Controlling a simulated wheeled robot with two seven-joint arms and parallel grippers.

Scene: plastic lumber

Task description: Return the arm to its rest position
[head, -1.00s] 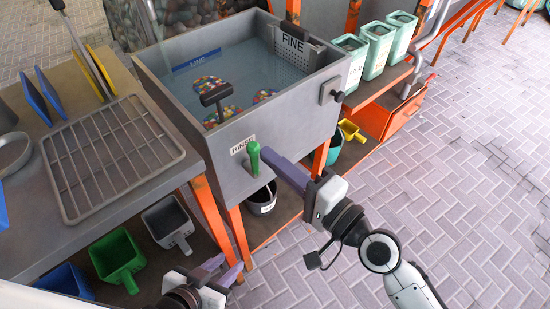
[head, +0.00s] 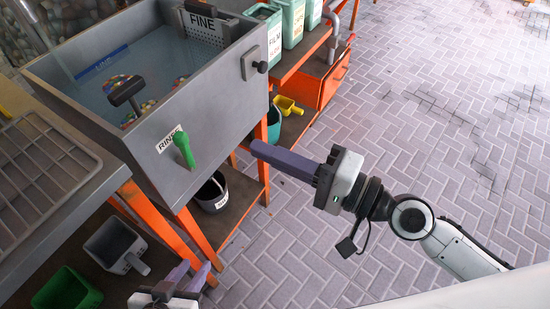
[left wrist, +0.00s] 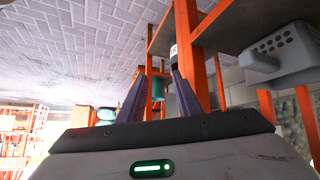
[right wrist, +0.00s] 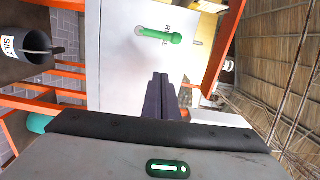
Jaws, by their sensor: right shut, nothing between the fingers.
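My right gripper (head: 254,148) is shut and empty. Its purple fingers point left toward the sink front (head: 205,165), apart from the green handle (head: 183,150) under the RINSE label. In the right wrist view the closed fingers (right wrist: 160,80) point at the pale front panel, with the green handle (right wrist: 160,35) above them. My left gripper (head: 192,276) is low at the bottom of the head view, in front of the bench. Its two fingers are spread with nothing between them, as the left wrist view (left wrist: 158,90) also shows.
The grey sink (head: 225,75) holds water, a dark-handled tool (head: 125,90) and colourful pieces. A drying rack (head: 40,165) lies on the bench at left. A dark bucket (head: 212,195) and grey scoop (head: 115,245) sit below. Paved floor (head: 440,130) at right is open.

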